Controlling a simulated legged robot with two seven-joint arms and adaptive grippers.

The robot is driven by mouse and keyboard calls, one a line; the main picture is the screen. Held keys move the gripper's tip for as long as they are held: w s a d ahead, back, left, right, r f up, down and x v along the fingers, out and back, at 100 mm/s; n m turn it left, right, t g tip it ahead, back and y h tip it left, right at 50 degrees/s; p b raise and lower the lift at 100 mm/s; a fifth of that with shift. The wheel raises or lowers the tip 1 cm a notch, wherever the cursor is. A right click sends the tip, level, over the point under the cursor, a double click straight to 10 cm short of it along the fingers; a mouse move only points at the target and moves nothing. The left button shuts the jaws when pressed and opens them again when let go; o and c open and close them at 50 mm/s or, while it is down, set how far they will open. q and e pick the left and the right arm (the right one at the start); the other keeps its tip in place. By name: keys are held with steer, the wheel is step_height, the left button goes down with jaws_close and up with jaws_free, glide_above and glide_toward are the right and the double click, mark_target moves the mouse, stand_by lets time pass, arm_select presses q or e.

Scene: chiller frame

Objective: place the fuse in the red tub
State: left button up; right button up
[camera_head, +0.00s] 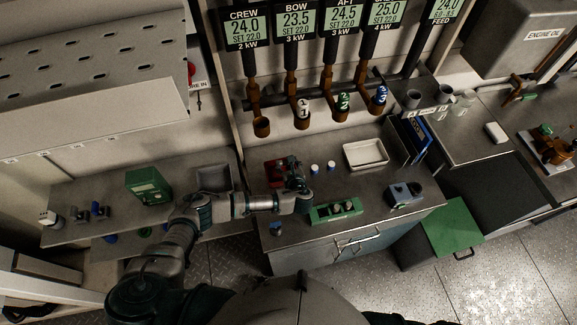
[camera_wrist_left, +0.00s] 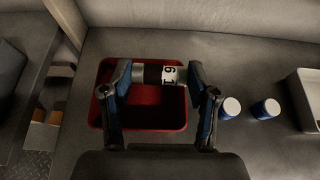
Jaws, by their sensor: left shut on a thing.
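The red tub (camera_head: 272,180) stands on the grey workbench, partly hidden behind my left gripper (camera_head: 291,164) in the head view. In the left wrist view the red tub (camera_wrist_left: 158,121) is open at the top with a dark inside. My left gripper (camera_wrist_left: 158,80) is shut on the fuse (camera_wrist_left: 160,74), a cylinder with metal ends, a black band and a white label with digits reading "61" or "19". The fuse lies crosswise between the fingers and shows over the far part of the tub. Its height above the tub cannot be told. My right gripper is not in view.
Two white-topped blue cylinders (camera_wrist_left: 231,107) stand right of the tub. A white tray (camera_head: 366,154) is further right. A green holder (camera_head: 336,211) lies at the bench front, with a grey and blue device (camera_head: 403,194) to its right. Pipes with numbered ends hang above the back.

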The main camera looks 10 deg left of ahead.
arm_select(q)
steer(key=shift+f, duration=0.85)
steer(key=shift+d, duration=0.5)
steer(key=shift+d+f, duration=0.15)
steer(key=shift+f, duration=0.15)
steer(key=o, duration=1.3)
steer(key=shift+c, duration=0.2)
steer(key=shift+a, duration=0.45)
steer(key=shift+r, duration=0.35)
steer(key=v, duration=1.2)
steer(key=shift+d+p, duration=0.2)
steer(key=shift+p, duration=0.15)
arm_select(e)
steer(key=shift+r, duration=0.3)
